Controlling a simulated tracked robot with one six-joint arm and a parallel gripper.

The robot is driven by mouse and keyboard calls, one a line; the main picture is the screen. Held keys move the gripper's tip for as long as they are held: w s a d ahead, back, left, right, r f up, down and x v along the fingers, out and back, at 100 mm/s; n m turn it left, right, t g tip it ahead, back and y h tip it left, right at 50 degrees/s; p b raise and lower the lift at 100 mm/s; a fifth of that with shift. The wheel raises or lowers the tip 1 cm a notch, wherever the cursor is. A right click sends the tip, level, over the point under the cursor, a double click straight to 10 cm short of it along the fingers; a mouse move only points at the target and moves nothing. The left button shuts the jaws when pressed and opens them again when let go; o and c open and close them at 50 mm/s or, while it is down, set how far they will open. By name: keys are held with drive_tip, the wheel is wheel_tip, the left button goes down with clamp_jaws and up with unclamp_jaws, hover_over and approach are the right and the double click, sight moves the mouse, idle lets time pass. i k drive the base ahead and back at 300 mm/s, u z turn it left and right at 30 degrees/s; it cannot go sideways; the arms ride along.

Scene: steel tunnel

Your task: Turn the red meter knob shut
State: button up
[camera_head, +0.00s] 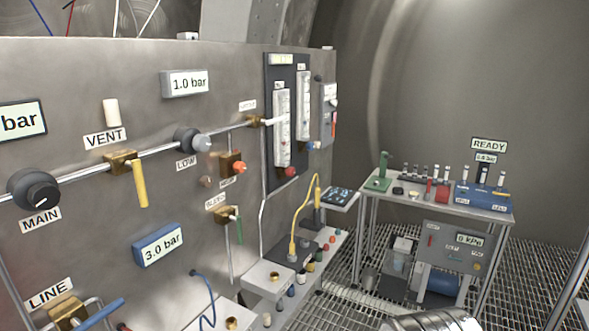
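The red meter knob (290,171) is a small round knob at the foot of the left white flow meter (282,128). That meter is mounted on a dark backing plate (268,95) on the steel wall panel. A second white flow meter (303,105) stands to its right, with a blue knob (313,145) below it. I cannot tell from this view whether the red knob is open or shut. My gripper is not in view, and nothing is seen touching the knob.
An orange-red knob (240,167) sits on a brass valve to the left. A yellow hose (303,205) rises from a low bench in front of the panel. A table (480,208) with tools stands at the right, over grated floor.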

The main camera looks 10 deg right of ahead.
sight(290, 172)
drive_tip(key=i, duration=1.7)
drive_tip(key=z, duration=0.05)
